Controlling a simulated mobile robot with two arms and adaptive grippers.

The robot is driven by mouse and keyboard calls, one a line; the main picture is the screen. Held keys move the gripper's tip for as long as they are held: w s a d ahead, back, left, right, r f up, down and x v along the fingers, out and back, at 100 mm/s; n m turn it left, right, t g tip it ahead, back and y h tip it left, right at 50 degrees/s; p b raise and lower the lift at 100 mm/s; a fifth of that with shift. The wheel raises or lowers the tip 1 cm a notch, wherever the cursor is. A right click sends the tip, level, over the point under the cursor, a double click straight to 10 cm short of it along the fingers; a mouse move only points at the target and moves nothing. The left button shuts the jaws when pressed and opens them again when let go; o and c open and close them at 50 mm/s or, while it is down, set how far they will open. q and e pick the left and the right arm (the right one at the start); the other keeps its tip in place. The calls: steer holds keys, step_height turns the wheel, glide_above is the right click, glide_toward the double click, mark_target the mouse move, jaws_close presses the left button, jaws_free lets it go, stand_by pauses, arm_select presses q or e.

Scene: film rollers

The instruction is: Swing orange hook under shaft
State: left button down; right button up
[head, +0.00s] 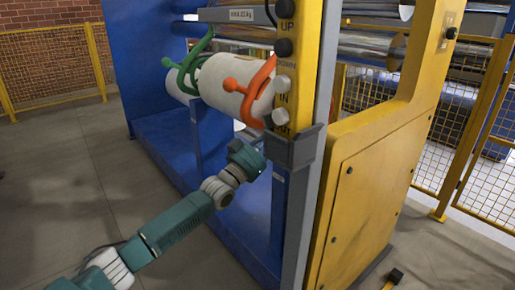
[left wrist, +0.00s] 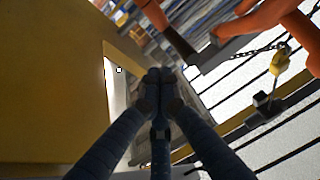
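The orange hook (head: 252,92) curves over the near end of a white film roll (head: 222,82), its knobbed end pointing left. A green hook (head: 193,62) sits at the roll's far end. The shaft through the roll is not clearly visible. My left gripper (head: 258,150) is below the orange hook, apart from it, its tip partly hidden by the control post. In the left wrist view its fingers (left wrist: 157,76) meet at the tips, with nothing seen between them. A large orange part, likely the hook (left wrist: 215,150), shows at upper right there. My right gripper is not in view.
A yellow button post (head: 297,75) with a grey bracket (head: 293,147) stands close to the right of my left gripper. A yellow cabinet (head: 355,200) is right of it. The blue machine frame (head: 160,130) lies behind; open floor is at left.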

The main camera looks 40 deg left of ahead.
arm_select(q)
steer(key=d+v, duration=0.1)
steer(key=v, duration=0.8)
steer(key=shift+f, duration=0.3)
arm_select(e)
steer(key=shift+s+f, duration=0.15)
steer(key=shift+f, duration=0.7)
